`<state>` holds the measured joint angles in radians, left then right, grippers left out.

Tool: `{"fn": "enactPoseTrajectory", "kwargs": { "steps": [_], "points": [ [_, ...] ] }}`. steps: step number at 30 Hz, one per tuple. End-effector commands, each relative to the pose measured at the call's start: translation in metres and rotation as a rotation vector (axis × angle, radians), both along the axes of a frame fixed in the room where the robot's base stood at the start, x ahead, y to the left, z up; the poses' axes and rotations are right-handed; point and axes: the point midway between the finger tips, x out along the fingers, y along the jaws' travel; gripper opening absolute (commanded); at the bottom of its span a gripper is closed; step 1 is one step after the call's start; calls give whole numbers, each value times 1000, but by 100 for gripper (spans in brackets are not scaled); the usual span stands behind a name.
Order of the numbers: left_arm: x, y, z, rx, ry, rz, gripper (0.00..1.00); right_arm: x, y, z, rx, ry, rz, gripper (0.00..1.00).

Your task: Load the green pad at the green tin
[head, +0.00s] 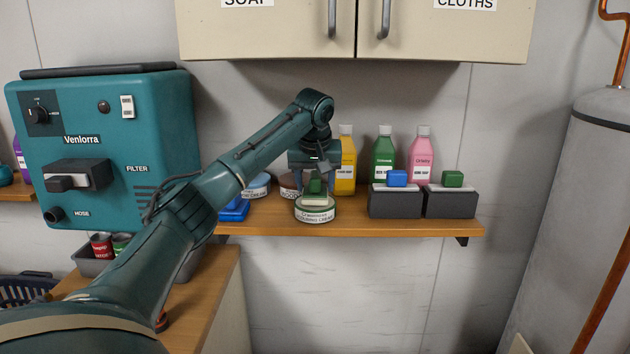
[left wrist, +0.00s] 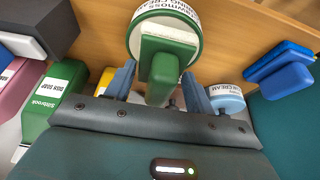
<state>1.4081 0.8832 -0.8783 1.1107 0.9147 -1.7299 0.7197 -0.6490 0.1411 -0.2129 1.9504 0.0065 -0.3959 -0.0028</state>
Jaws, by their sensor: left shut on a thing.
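The green tin (head: 315,215) stands at the shelf's front edge, with a white label band around its side; it also shows in the left wrist view (left wrist: 190,17). My left gripper (head: 315,181) points down over it, shut on the green pad (head: 315,187). The pad is a green block with a paler lower part, and in the left wrist view (left wrist: 160,62) it sits between the two fingers, in front of the tin's top. The pad is at or just above the tin's top; I cannot tell whether they touch. My right gripper is not in view.
Two dark holders, one with a blue block (head: 397,178) and one with a green block (head: 453,179), stand right of the tin. Yellow, green and pink bottles (head: 421,155) stand behind. Other tins (head: 257,186) and a blue item (head: 235,210) are at left. A cupboard (head: 270,30) hangs above.

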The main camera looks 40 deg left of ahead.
Motion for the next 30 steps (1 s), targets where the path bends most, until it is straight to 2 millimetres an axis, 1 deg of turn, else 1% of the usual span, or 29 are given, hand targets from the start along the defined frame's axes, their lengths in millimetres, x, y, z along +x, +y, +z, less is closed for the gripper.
{"fn": "enactPoseTrajectory", "kwargs": {
  "steps": [20, 30],
  "points": [
    [0, 0, -8, 0, -2, 1, 36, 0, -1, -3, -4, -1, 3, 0],
    [0, 0, -9, -1, 2, 0, 36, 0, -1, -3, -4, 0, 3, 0]
  ]
}}
